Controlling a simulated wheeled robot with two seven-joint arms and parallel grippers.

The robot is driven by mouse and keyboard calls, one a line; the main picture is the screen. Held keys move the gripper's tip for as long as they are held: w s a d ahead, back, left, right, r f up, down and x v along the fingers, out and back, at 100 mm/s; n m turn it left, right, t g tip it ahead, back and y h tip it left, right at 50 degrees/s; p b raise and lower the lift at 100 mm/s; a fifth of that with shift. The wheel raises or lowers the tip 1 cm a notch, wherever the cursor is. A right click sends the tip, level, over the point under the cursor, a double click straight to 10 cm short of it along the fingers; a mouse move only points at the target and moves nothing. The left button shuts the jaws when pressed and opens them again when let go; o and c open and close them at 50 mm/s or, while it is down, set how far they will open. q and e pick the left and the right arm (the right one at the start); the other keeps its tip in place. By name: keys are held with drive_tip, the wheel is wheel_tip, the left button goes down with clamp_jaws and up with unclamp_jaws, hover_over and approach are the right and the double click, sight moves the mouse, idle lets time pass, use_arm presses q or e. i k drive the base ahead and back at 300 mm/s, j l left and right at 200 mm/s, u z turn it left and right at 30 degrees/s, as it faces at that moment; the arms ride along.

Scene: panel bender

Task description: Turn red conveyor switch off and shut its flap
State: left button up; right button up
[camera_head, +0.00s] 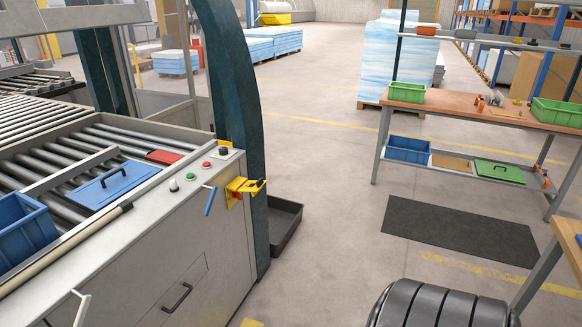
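A yellow switch housing (236,192) is fixed to the corner of the conveyor cabinet, beside the dark green post. A small red button (207,164) sits on the cabinet's top ledge, between a green button (190,176) and a dark knob (223,150). Neither of my grippers is in view.
A blue-gripped lever (209,201) juts from the cabinet front. A blue lidded plate (115,185) and blue bin (24,230) sit on the rollers. A black tray (285,222) stands behind the post. Open floor lies between cabinet and workbench (470,108); a dark mat (462,232) lies there.

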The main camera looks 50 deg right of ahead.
sight(236, 194)
drive_tip(key=z, duration=1.45)
drive_tip(key=i+l+z, duration=0.25)
drive_tip(key=i, duration=0.3)
drive_tip(key=i+l+z, duration=0.25)
drive_tip(key=i, duration=0.35)
drive_tip(key=i+z, duration=0.25)
drive_tip(key=i, duration=0.3)
drive_tip(key=i+l+u, duration=0.1)
drive_tip(key=i, duration=0.45)
drive_tip(key=i+l+u, duration=0.1)
drive_tip(key=i, duration=0.45)
drive_tip(key=i+l+u, duration=0.1)
drive_tip(key=i, duration=0.45)
drive_tip(key=i+l+u, duration=0.1)
drive_tip(key=u, duration=0.35)
drive_tip(key=i+l+u, duration=0.2)
drive_tip(key=u, duration=0.25)
drive_tip(key=i+l+u, duration=0.3)
drive_tip(key=u, duration=0.15)
drive_tip(key=i+l+u, duration=0.1)
drive_tip(key=l+u, duration=0.15)
drive_tip(key=u, duration=0.25)
